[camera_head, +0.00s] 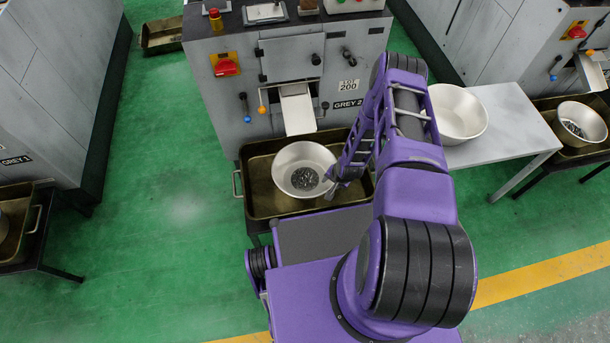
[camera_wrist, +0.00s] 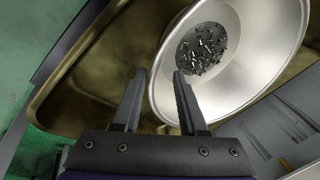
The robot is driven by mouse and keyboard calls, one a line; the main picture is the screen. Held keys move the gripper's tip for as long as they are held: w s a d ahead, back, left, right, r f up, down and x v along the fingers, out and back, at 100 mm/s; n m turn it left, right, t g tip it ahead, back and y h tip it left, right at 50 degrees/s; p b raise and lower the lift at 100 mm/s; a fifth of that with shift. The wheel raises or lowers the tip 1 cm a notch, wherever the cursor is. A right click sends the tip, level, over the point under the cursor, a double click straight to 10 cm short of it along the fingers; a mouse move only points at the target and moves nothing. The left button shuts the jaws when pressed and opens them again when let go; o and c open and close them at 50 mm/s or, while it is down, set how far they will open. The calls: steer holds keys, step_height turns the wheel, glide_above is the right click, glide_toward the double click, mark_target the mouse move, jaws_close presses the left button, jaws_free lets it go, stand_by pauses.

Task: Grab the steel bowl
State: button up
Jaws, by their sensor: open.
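A steel bowl (camera_head: 292,164) with a pile of small metal parts in it sits in a brownish metal tray (camera_head: 256,207), below the machine's chute. My gripper (camera_head: 333,187) is at the bowl's right rim in the head view. In the wrist view the bowl (camera_wrist: 270,45) fills the upper right. My gripper (camera_wrist: 159,73) is open there, with the right finger in front of the bowl's inside and the left finger outside it. The rim shows between the fingers. I cannot tell whether either finger touches it. A second bowl (camera_head: 455,108), empty, stands on the white table.
The grey machine (camera_head: 283,90) with its chute (camera_head: 297,110) stands behind the tray. The white table (camera_head: 508,118) is to the right. Another bowl (camera_head: 581,123) with parts is at the far right.

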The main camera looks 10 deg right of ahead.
mark_target(328, 185)
steer(key=b+x, duration=0.1)
steer(key=x, duration=0.3)
steer(key=shift+w+f, duration=0.1)
steer(key=shift+f, duration=0.3)
jaws_close()
stand_by(1.0)
